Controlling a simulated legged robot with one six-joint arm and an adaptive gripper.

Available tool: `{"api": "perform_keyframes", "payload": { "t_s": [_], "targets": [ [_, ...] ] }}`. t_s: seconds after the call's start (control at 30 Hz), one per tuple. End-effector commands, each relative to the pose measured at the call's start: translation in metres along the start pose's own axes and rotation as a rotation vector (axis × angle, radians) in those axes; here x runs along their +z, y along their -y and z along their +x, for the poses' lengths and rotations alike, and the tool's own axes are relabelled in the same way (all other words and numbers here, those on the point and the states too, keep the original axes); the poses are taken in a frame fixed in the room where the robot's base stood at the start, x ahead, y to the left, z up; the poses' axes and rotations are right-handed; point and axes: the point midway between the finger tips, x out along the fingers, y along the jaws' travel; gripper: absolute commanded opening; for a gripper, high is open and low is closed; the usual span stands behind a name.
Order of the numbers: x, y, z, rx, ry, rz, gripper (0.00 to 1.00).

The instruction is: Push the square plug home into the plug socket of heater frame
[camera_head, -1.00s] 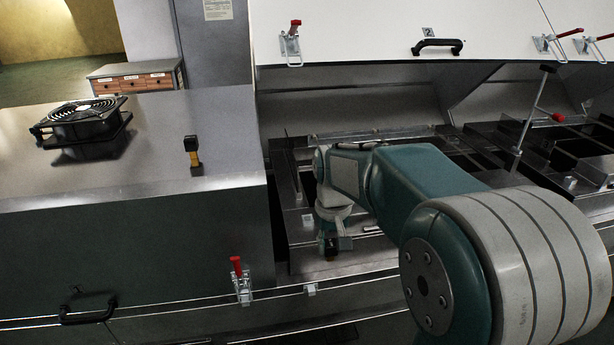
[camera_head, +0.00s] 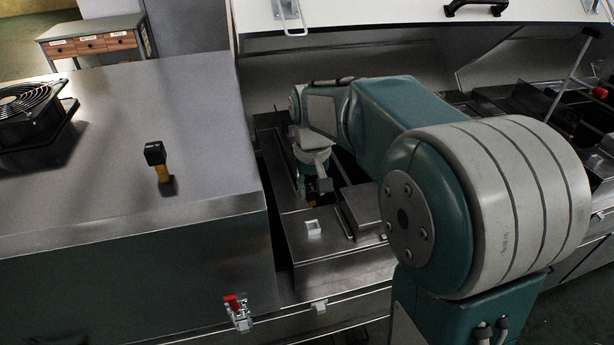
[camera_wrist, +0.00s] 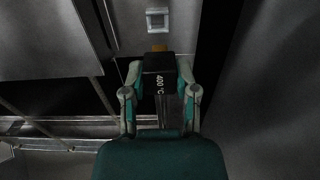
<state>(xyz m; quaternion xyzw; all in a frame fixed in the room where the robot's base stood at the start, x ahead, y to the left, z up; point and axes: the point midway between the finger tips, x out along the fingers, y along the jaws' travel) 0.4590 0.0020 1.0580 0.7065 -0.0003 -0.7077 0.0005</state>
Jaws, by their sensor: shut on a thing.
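My gripper (camera_wrist: 160,72) is shut on a black square plug (camera_wrist: 160,82) marked "400 °C". The plug's amber end (camera_wrist: 159,47) points toward a light grey square socket (camera_wrist: 157,18) in the wrist view. A gap shows in the picture between that end and the socket; its depth is unclear. In the head view my gripper (camera_head: 316,190) is low over the metal heater frame (camera_head: 310,262), just beyond the light square socket (camera_head: 313,228). The plug is mostly hidden there by my gripper.
A second black plug with a yellow body (camera_head: 160,162) stands on the steel cover at left, near a black fan (camera_head: 32,112). A red-handled clamp (camera_head: 236,308) is at the front edge. The raised white lid (camera_head: 400,12) hangs behind my arm.

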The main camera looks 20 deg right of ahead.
Motion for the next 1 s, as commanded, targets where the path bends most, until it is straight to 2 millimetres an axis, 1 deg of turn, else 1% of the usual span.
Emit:
{"api": "perform_keyframes", "payload": {
  "t_s": [0.3,0.37,1.0],
  "targets": [
    [0.001,-0.001,0.000,-0.001,0.000,0.000,0.00],
    [0.001,-0.001,0.002,0.000,0.002,0.000,0.00],
    [0.000,0.000,0.052,0.000,0.002,0.000,0.00]
  ]
}}
